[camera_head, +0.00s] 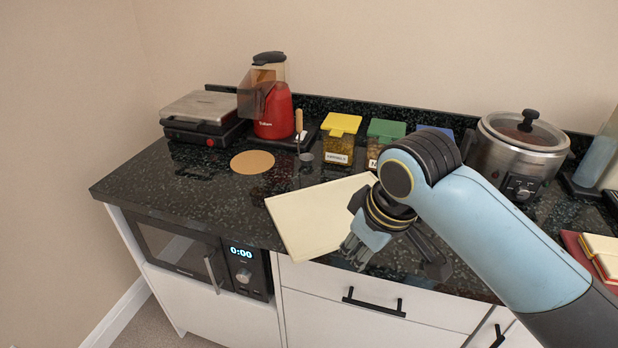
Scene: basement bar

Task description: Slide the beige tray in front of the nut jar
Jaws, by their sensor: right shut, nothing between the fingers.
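The beige tray (305,217) lies flat and turned at an angle on the dark speckled counter, its near corner close to the front edge. Its right part is hidden behind my right arm. A green-lidded jar (384,131) stands behind the tray; its label is partly covered by my arm and seems to start with N, so it may be the nut jar. My right gripper (355,254) is shut and empty, pointing down at the tray's right front side. I cannot tell whether it touches the tray. My left gripper is not in view.
A yellow-lidded jar (341,138) stands left of the green one, and a blue-lidded jar (436,130) is mostly hidden behind my arm. A round cork mat (252,162), red popcorn machine (272,105), grill (203,112) and slow cooker (519,150) surround them. The left front counter is clear.

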